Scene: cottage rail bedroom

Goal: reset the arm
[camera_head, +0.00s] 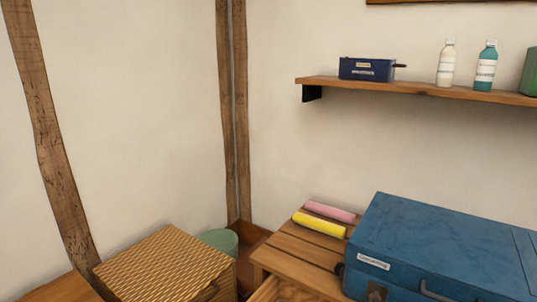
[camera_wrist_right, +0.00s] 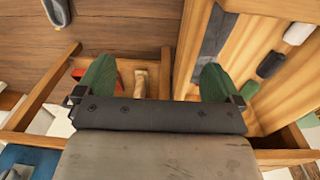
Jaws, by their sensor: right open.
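My right gripper (camera_wrist_right: 155,75) shows only in the right wrist view. Its two green fingers are wide apart, with nothing held between them. Below and beyond the fingers is an open wooden compartment (camera_wrist_right: 167,70), with a small beige object (camera_wrist_right: 140,83) in the gap between the fingers. A red object (camera_wrist_right: 118,78) is partly hidden by the left finger. Neither gripper is in the head view, and my left gripper is not seen at all.
The head view shows a blue case (camera_head: 440,235) on a slatted wooden stand (camera_head: 285,262), with yellow (camera_head: 319,224) and pink rolls (camera_head: 330,212) beside it. A wicker box (camera_head: 165,265) stands at lower left, near a green bin (camera_head: 220,240). A wall shelf (camera_head: 410,86) holds bottles.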

